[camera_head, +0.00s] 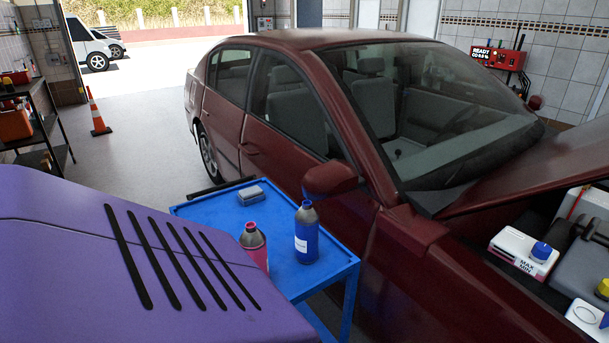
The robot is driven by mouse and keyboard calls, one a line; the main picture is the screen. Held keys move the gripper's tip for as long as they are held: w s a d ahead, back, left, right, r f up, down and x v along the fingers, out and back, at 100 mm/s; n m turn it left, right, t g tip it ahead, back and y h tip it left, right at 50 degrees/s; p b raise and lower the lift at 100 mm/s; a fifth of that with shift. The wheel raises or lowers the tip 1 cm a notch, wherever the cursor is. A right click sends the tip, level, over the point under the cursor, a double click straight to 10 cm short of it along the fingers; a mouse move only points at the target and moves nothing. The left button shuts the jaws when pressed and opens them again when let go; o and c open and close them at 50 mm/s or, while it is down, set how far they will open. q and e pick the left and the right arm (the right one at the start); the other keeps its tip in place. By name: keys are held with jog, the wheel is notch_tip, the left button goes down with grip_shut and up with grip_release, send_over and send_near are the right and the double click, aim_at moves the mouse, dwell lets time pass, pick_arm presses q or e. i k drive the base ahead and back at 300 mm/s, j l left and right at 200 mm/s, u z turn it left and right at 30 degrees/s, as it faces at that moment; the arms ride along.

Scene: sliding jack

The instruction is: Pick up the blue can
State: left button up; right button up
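A blue can (306,238) with a grey top and a white label stands upright on the blue cart (205,210), near its right edge. A pink can (254,250) with a grey top stands to its left; its lower part is hidden behind a purple panel. Neither of my grippers is in view.
The dark red car (255,155) stands close behind and right of the cart, its mirror (329,180) near the blue can. The purple panel (120,250) with black slots fills the lower left. An orange cone (97,115) stands behind.

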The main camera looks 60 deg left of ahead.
aim_at(306, 218)
jog(key=u, duration=1.85)
jog(key=z, duration=1.95)
jog(key=u, duration=1.95)
jog(key=z, duration=0.25)
